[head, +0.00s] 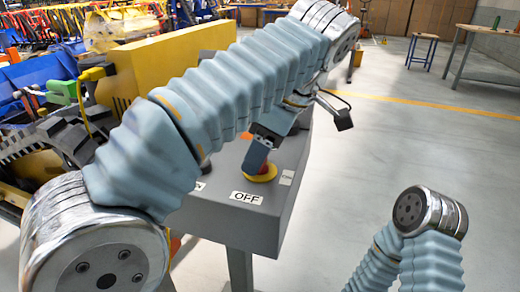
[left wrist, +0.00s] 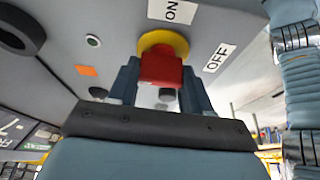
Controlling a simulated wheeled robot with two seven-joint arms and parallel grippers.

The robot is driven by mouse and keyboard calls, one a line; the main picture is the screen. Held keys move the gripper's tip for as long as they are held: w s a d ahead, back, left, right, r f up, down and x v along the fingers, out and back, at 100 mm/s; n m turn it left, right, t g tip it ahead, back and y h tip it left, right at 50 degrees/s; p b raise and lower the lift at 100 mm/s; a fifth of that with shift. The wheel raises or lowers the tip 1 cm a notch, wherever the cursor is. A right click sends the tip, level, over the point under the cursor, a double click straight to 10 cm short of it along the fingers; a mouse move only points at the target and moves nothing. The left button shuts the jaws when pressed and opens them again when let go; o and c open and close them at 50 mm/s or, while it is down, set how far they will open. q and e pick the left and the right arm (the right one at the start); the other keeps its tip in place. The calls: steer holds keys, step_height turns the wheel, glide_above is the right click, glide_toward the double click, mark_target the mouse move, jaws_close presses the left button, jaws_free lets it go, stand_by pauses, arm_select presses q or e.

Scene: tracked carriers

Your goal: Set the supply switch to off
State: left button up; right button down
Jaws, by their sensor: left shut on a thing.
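The supply switch has a red handle (left wrist: 161,68) on a round yellow base (left wrist: 165,42), mounted on a grey control box (head: 225,215). In the head view the yellow base (head: 262,176) shows below my left gripper (head: 262,150), which hides most of the handle. In the left wrist view my left gripper (left wrist: 161,85) has one finger on each side of the red handle and is shut on it. An ON label (left wrist: 172,10) and an OFF label (left wrist: 217,57) sit beside the base. I cannot tell which label the handle points to. My right gripper is out of view.
A yellow tracked machine (head: 160,65) stands behind at left. The floor at right is open, with a stool (head: 422,50) far back.

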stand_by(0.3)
arm_select(q)
steer(key=o, duration=1)
steer(key=shift+o, duration=0.2)
